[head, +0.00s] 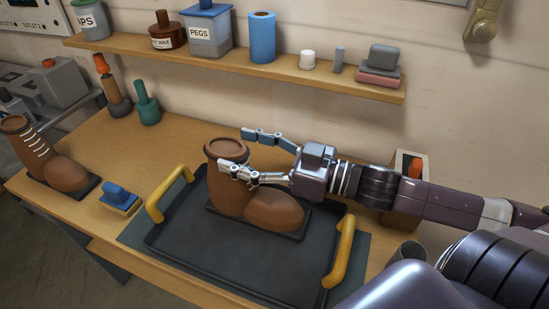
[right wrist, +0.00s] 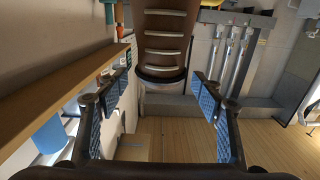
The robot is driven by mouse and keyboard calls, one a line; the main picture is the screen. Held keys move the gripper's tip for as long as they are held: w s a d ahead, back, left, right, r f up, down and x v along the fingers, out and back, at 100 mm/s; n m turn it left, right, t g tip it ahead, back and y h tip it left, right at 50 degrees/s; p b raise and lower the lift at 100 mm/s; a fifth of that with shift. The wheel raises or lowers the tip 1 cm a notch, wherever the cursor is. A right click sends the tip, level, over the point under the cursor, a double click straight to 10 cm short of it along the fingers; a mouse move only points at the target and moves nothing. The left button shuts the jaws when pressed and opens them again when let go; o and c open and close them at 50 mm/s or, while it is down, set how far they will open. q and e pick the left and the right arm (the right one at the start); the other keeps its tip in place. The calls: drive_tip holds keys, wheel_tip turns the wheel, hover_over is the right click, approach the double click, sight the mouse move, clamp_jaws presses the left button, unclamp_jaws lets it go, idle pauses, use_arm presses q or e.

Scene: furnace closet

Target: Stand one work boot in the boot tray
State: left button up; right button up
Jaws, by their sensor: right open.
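A brown work boot (head: 265,208) stands upright on its dark sole in the black boot tray (head: 185,262), its toe pointing right. My right gripper (head: 234,149) is open, its fingers spread around the boot's shaft near the collar, one on the far side and one on the near side. In the right wrist view, which looks upside down, the laced shaft (right wrist: 165,40) lies between and beyond the open fingers (right wrist: 160,105), with a visible gap on both sides. A second brown boot (head: 62,172) stands on the bench at the left. My left gripper is out of view.
The tray has yellow handles (head: 345,250) at both ends. A blue brush (head: 118,197) lies left of it. Bottles (head: 147,103) stand at the back left. A wall shelf (head: 235,65) with jars and a blue roll (head: 262,38) runs above. The tray's front is clear.

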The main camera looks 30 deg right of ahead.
drive_tip(key=p+v, duration=0.1)
drive_tip(key=v, duration=0.5)
drive_tip(key=shift+s+d+p, duration=0.2)
drive_tip(key=shift+s+p, duration=0.15)
drive_tip(key=shift+p, duration=0.05)
